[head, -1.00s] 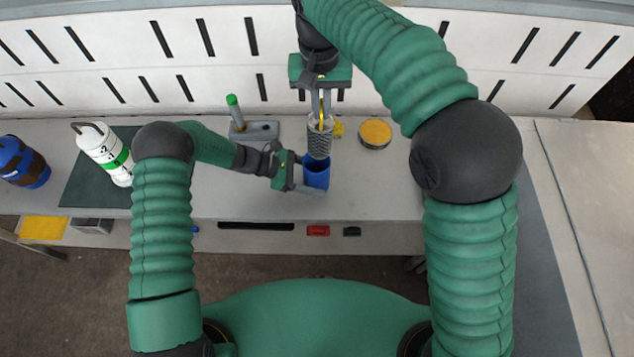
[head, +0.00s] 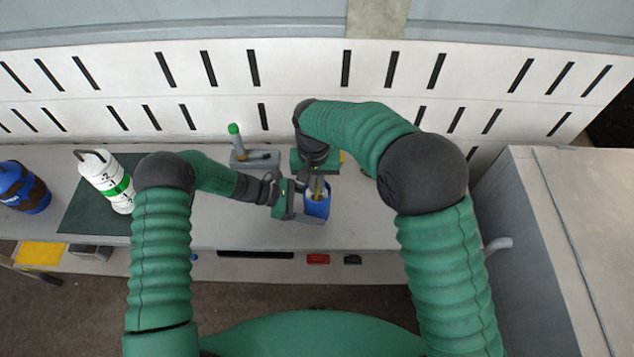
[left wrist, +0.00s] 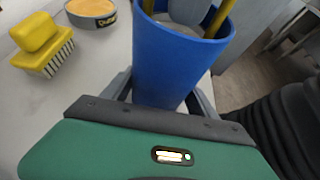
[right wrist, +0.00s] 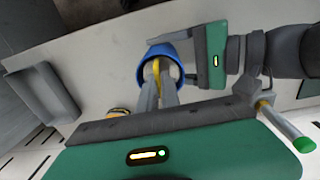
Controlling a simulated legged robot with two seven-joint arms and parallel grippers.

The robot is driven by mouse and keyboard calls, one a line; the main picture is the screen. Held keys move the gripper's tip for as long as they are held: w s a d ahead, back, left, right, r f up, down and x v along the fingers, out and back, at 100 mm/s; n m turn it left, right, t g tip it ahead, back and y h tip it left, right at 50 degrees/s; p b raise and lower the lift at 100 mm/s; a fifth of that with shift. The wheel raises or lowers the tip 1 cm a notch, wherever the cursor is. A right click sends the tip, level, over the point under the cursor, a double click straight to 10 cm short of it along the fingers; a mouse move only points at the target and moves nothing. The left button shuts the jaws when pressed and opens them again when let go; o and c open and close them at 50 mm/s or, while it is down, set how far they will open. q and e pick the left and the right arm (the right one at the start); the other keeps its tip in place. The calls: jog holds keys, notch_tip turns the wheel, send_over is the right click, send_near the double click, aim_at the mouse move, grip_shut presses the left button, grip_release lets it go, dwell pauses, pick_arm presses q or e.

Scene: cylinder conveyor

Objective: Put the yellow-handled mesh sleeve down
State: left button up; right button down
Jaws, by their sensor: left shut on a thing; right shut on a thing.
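The blue cup (head: 317,207) stands near the middle of the bench. My left gripper (head: 302,207) is shut on its side; the cup (left wrist: 180,65) fills the upper middle of the left wrist view. My right gripper (head: 317,180) is above the cup mouth, shut on the yellow handle (right wrist: 157,68) of the mesh sleeve. The handle (left wrist: 216,20) also shows at the cup mouth in the left wrist view. The mesh sleeve is down inside the cup, mostly hidden by its wall; I cannot tell if it touches the bottom.
A grey stand with a green-tipped post (head: 236,140) is behind the cup. A yellow brush (left wrist: 42,45) and a round tin (left wrist: 92,12) lie nearby. A white green-banded bottle (head: 108,182), on a dark mat (head: 85,215), and a blue-brown bottle (head: 22,190) are at left.

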jog(key=c, duration=1.6)
grip_release()
jog(key=shift+o, duration=0.2)
pick_arm(q)
jog(key=o, duration=1.6)
pick_arm(e)
notch_tip(320, 180, up, 12)
jog(key=shift+a, duration=0.2)
pick_arm(q)
jog(key=shift+a, duration=0.1)
